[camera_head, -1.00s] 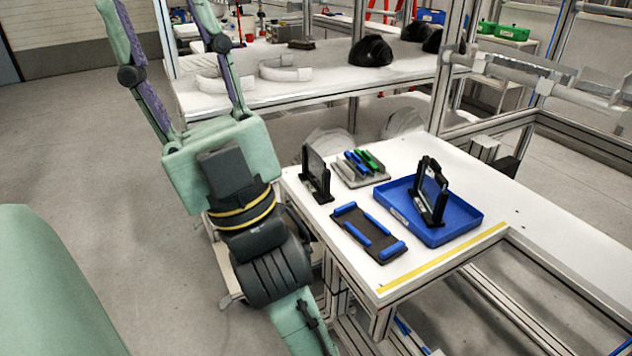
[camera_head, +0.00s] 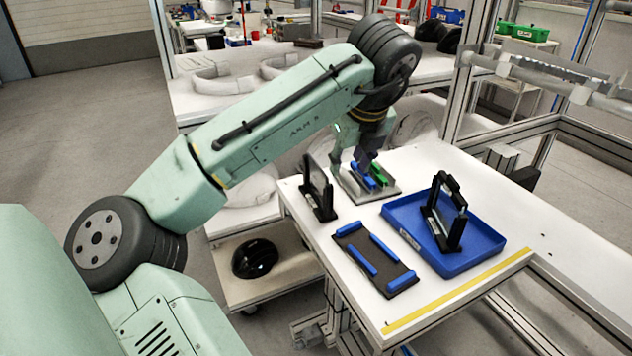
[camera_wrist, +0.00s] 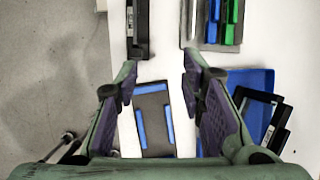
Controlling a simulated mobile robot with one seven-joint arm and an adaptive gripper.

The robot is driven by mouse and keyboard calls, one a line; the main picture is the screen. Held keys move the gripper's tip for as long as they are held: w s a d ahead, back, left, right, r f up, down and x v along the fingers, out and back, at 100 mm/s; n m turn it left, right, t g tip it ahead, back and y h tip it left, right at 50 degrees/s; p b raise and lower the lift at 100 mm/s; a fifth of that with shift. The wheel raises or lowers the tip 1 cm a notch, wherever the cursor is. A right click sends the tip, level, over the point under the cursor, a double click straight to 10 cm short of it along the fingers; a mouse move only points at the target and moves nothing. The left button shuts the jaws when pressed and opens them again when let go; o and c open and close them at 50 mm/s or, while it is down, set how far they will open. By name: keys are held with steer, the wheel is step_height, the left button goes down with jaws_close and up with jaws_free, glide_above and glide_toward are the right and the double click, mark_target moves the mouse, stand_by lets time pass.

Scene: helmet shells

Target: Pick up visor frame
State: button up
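I cannot tell for sure which black part is the visor frame. One upright black frame (camera_head: 457,230) stands in the blue tray (camera_head: 482,258) and shows at the right of the wrist view (camera_wrist: 258,112). Another upright black piece (camera_head: 317,190) stands at the table's left edge and shows at the top of the wrist view (camera_wrist: 138,30). My gripper (camera_head: 364,152) is above the table near the grey holder, behind the black pieces in the head view. In the wrist view my gripper (camera_wrist: 158,75) is open, with nothing between its fingers.
A dark plate with blue bars (camera_head: 374,258) lies flat at the table's front. A grey holder (camera_head: 352,192) with blue and green pieces is beneath my gripper. A yellow strip (camera_head: 455,293) marks the front edge. The right side of the table is clear.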

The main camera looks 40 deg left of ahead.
mark_target(327, 197)
steer(key=shift+s+a+f+g, duration=0.7)
steer(key=shift+s+a+f, duration=0.1)
steer(key=shift+s+f, duration=0.2)
steer(key=x, duration=0.3)
steer(key=shift+a+f+p, duration=0.1)
steer(key=shift+f+p, duration=0.15)
steer(key=shift+p, duration=0.1)
steer(key=shift+p+x, duration=0.7)
steer(key=shift+x, duration=2.35)
steer(key=shift+w, duration=0.1)
steer(key=shift+c, duration=0.5)
jaws_close()
